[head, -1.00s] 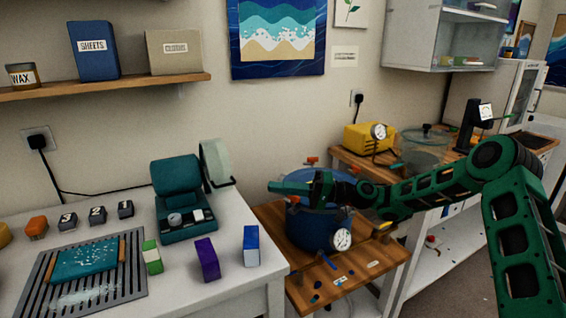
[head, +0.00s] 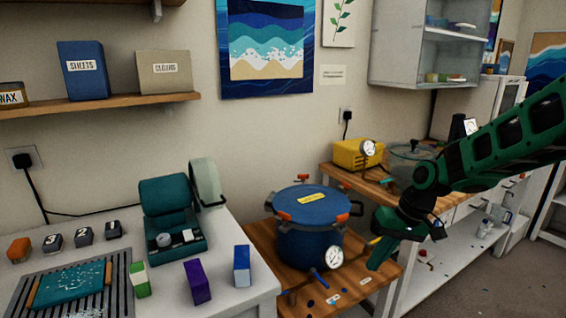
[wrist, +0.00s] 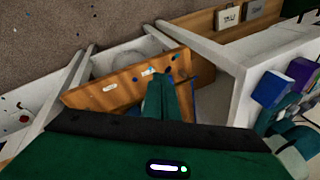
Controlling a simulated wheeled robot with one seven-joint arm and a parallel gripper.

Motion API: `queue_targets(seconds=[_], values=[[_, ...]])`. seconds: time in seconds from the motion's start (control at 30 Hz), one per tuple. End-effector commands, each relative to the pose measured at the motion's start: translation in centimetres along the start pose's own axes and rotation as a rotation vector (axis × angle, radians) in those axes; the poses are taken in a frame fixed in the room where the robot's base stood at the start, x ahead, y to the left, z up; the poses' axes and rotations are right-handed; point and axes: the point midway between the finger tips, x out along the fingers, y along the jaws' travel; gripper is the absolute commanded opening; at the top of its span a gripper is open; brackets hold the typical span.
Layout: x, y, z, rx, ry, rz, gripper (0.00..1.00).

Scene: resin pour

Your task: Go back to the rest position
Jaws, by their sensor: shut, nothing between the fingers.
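My gripper (head: 378,254) is green and points downward at the right of the blue pressure pot in the head view. In the wrist view its fingers (wrist: 160,95) are together with nothing between them, above the wooden top of the low stand. The blue pot (head: 309,240) is closed by its lid, with orange clamps and a yellow label on it and a gauge at its front. My gripper appears apart from the pot. My green arm comes in from the right edge.
The low wooden stand (head: 262,240) carries the pot and small loose pieces. At left, a white table holds a teal machine (head: 172,220), a slotted tray (head: 120,290) and several small boxes. A yellow box with a gauge (head: 355,154) stands on the bench behind. Floor shows at right.

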Motion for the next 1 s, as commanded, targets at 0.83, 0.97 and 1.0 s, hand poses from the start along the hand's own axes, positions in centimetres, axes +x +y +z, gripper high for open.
queue_targets(seconds=[0.83,0.97,1.0], values=[[-12.6,11.6,28.4,0.624,-0.010,0.348,0.00],[-12.6,11.6,29.2,0.640,-0.012,0.348,0.00],[-12.6,11.6,29.2,0.640,-0.012,0.348,0.00]])
